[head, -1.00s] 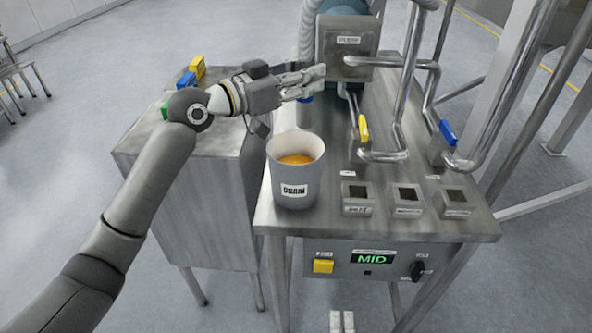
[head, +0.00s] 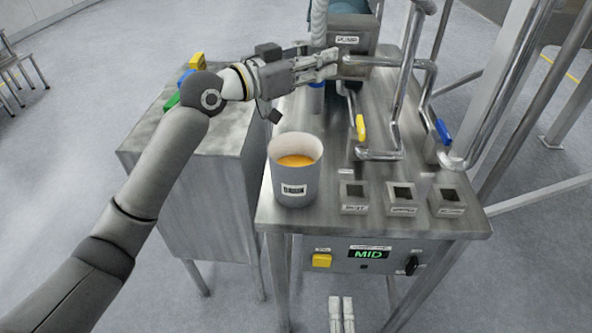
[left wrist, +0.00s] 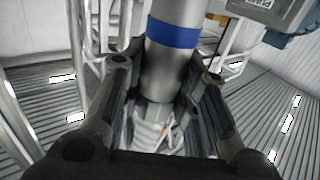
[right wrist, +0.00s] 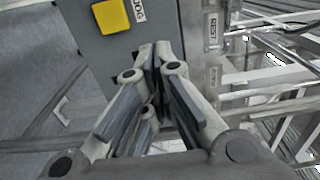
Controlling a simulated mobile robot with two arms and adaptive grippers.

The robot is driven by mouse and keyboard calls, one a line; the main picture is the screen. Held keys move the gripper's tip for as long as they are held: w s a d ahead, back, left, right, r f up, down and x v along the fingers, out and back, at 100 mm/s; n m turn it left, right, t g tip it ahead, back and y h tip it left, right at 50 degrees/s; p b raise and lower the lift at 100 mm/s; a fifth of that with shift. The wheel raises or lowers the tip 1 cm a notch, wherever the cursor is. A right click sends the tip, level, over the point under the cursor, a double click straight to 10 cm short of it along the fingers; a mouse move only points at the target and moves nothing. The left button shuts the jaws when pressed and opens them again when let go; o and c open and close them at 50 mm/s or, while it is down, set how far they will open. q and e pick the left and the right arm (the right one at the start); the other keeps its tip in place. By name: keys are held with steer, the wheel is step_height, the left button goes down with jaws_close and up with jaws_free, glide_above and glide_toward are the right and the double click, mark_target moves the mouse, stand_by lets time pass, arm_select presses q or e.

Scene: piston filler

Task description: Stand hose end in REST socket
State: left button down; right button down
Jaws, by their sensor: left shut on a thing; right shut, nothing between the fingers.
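My left gripper (head: 318,66) is shut on the hose end, a metal tube with a blue band (left wrist: 174,34), which it holds upright. In the head view, the blue-banded part (head: 316,98) shows below the fingers and the hose (head: 319,22) rises above them. Three square sockets stand along the table's front: left (head: 354,196), middle (head: 402,197) and right (head: 447,199). Their labels are blurred in the head view. A REST label (right wrist: 212,32) shows in the right wrist view. My right gripper (head: 342,314) is shut and empty, low in front of the table.
A grey bucket (head: 292,188) with orange contents stands at the table's front left. Pipes with yellow (head: 360,127) and blue (head: 443,131) valve handles rise behind the sockets. The front panel has a yellow button (head: 322,260) and a MID display (head: 368,254). A metal cabinet (head: 190,190) stands left.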

steer(key=shift+f, duration=0.15)
